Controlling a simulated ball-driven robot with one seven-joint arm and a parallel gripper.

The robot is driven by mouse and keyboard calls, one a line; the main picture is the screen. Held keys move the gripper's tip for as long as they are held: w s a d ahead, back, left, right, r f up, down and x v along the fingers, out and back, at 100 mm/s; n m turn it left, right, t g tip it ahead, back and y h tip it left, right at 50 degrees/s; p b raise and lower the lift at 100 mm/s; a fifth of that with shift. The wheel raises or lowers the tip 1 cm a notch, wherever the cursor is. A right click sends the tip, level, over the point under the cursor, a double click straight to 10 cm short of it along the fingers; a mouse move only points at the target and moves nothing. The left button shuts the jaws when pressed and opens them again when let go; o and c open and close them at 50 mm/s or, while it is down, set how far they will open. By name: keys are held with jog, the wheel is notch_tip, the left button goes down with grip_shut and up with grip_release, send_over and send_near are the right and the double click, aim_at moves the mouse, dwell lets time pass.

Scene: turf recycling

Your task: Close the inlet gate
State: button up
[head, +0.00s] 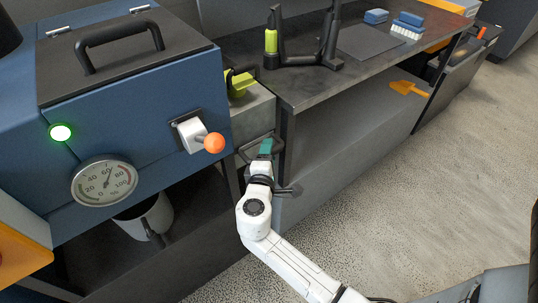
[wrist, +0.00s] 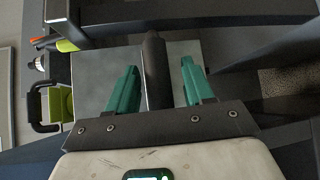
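A light grey panel (head: 256,112), which may be the inlet gate, sits right of the blue machine (head: 135,110). A looped handle shows on its lower part. In the wrist view, a dark bar handle (wrist: 156,68) stands out before the grey panel (wrist: 184,55). My gripper (head: 265,147) is at this handle in the head view. Its teal fingers (wrist: 160,86) are spread to either side of the bar, with a gap on each side. I cannot tell how far the gate stands open. My gripper partly hides the handle in the head view.
The blue machine carries a white lever with an orange knob (head: 213,142), a gauge (head: 104,181) and a lit green lamp (head: 61,132). A yellow-green part (head: 240,84) with a black handle is above the panel. A dark bench (head: 300,82) stands right; speckled floor (head: 400,190) is clear.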

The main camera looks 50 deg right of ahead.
jog(key=v, duration=1.1)
jog(key=shift+d, duration=0.1)
dwell(0.4)
jog(key=s+d+f+m+g+y+p, duration=0.1)
jog(key=s+d+m+g+y+p, duration=0.15)
jog(key=s, duration=0.25)
jog(key=s+d+f+m+g+y+p, duration=0.1)
jog(key=s+m+g+y+p, duration=0.25)
jog(key=s, duration=0.25)
jog(key=s+a+r+m+y+p, duration=0.1)
jog(key=s+a+y+p, duration=0.3)
jog(key=s+a+y, duration=0.3)
jog(key=shift+a+r+m+g+y, duration=0.3)
jog(key=shift+a+y, duration=0.3)
jog(key=shift+a, duration=0.15)
jog(key=shift+c, duration=0.3)
